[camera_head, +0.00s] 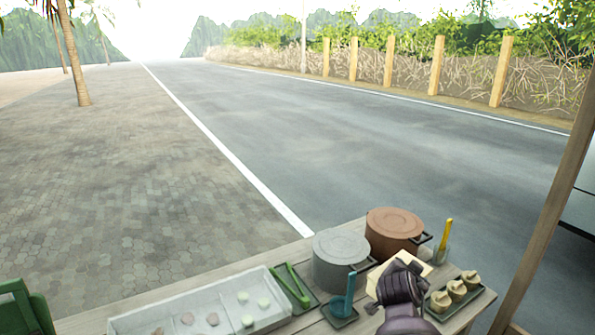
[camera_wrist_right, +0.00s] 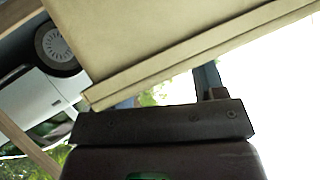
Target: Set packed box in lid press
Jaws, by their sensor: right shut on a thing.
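A cream box (camera_wrist_right: 160,40) fills the top of the right wrist view, tilted in that picture, with a lip along its lower edge. My right gripper (camera_wrist_right: 165,105) is shut on it at this edge. In the head view the dark purple right gripper (camera_head: 398,282) is over the right part of the table, with a cream piece of the box (camera_head: 378,282) showing beside it. The rest of the box is hidden behind the gripper. I cannot see the box's contents. My left gripper is not in view. I cannot make out a lid press for certain; a green object (camera_head: 22,310) is cut off at the lower left.
On the wooden table (camera_head: 310,318) stand a long white tray (camera_head: 150,322) with several small pieces, green tongs (camera_head: 290,287), a grey pot (camera_head: 338,262), a brown pot (camera_head: 394,230), a teal tool (camera_head: 345,300) and a dark tray of dumplings (camera_head: 470,300). A wooden post (camera_head: 553,200) rises at right.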

